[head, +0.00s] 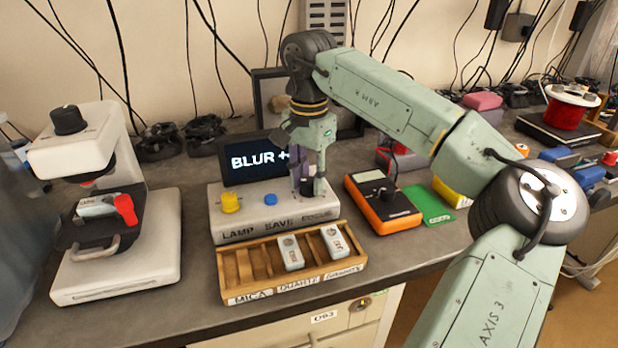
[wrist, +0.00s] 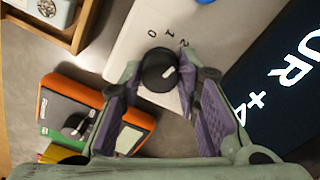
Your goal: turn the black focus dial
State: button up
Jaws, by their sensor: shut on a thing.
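The black focus dial (head: 308,187) sits at the right end of the white control box (head: 262,226), above the label FOCUS. My gripper (head: 309,183) points down over it, with the fingers shut on its sides. The wrist view shows part of the screen (wrist: 285,75).
A yellow knob (head: 230,202) and a blue button (head: 270,200) are on the same box. A wooden slide tray (head: 240,293) lies in front. An orange-black meter (head: 382,205) stands close right. A white microscope (head: 120,262) with a red-handled clip stands left.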

jog(key=m, duration=0.6)
jog(key=shift+m+b, duration=0.3)
jog(key=shift+b, duration=0.05)
jog(key=m, duration=0.5)
jog(key=shift+b, duration=0.35)
jog(key=m+b, duration=0.1)
jog(key=m, duration=0.5)
jog(key=shift+m, duration=0.4)
jog(key=m, duration=0.5)
jog(key=shift+b, duration=0.4)
jog(key=shift+m, duration=0.4)
jog(key=o, duration=1.2)
jog(key=shift+c, duration=0.2)
